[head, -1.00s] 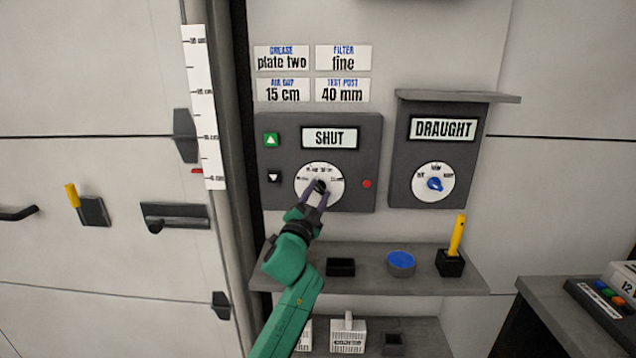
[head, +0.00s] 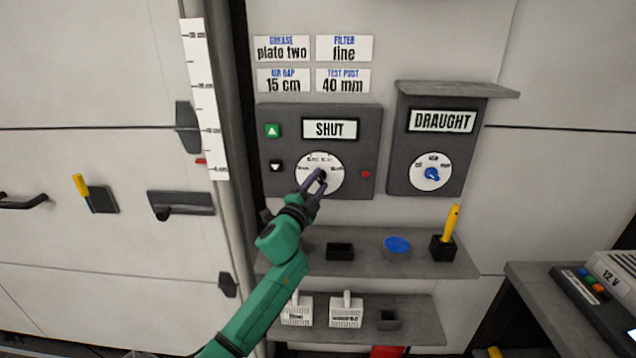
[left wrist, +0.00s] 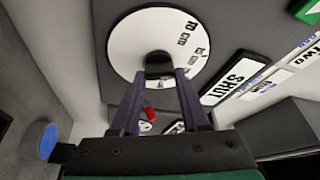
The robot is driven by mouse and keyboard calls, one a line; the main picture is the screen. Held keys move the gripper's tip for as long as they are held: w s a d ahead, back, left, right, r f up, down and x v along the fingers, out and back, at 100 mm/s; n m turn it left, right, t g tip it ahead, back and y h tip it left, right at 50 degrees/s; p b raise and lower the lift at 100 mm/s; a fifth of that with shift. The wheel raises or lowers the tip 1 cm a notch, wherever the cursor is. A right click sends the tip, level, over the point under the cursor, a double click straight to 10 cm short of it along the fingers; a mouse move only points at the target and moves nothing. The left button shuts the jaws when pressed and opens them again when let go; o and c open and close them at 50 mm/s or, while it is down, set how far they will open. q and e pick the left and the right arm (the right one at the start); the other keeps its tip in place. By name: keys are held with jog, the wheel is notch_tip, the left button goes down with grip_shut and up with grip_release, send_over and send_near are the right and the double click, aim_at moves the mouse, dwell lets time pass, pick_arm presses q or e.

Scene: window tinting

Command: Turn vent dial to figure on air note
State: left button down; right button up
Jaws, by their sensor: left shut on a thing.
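The air gap note (head: 284,80) on the wall reads 15 cm. Below it, a dark panel (head: 365,130) carries a display (head: 330,128) reading SHUT and a round white dial (head: 336,183) with small printed marks. My left gripper (head: 321,177) is shut on the dial's dark knob, which shows between the fingers in the left wrist view (left wrist: 158,62). The white dial face (left wrist: 128,45) has cm marks there, too small to read surely. The fingers hide part of the dial, and I cannot tell which mark the knob points to. My right gripper is not in view.
A second panel labelled DRAUGHT (head: 442,121) with a blue-knobbed dial (head: 431,174) stands to the right under a small ledge (head: 460,89). A shelf (head: 290,250) below holds a blue round item (head: 397,245) and a yellow-handled tool (head: 451,222). A tall ruler (head: 203,100) stands at the left.

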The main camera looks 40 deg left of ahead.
pick_arm(q)
jog(key=shift+f, duration=0.1)
jog(key=shift+c, duration=2)
grip_release()
jog(key=b+v, duration=0.3)
jog(key=v, duration=1.1)
jog(key=shift+s, duration=0.3)
jog(key=shift+d+f, duration=0.1)
